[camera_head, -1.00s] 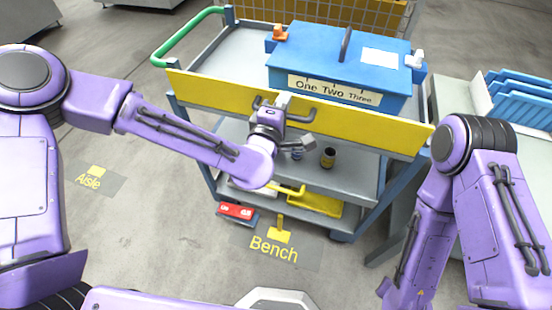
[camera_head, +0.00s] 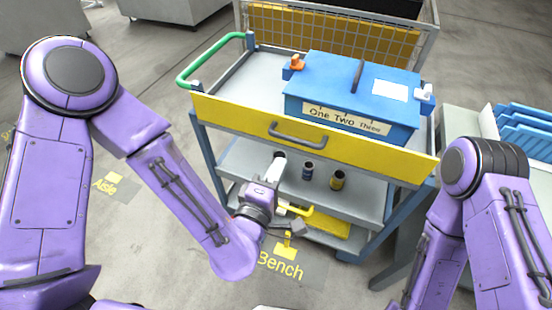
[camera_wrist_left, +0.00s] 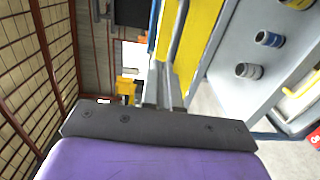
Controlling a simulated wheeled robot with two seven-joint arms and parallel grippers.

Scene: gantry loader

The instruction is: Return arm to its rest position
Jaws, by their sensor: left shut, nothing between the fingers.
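My left arm comes in from the left, bent at the elbow. Its gripper (camera_head: 273,170) is in front of the cart (camera_head: 205,150), over the lower shelf area and below the yellow front panel (camera_head: 230,116). In the left wrist view the two grey fingers (camera_wrist_left: 163,88) are together with nothing between them. The grey handle (camera_head: 300,136) on the yellow panel is clear of the gripper. My right arm (camera_head: 490,210) hangs folded at the right; its gripper is out of view.
A blue box (camera_head: 335,75) labelled One Two Three sits on the cart top. Blue racks (camera_head: 525,130) stand at right. Floor is open left of the cart.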

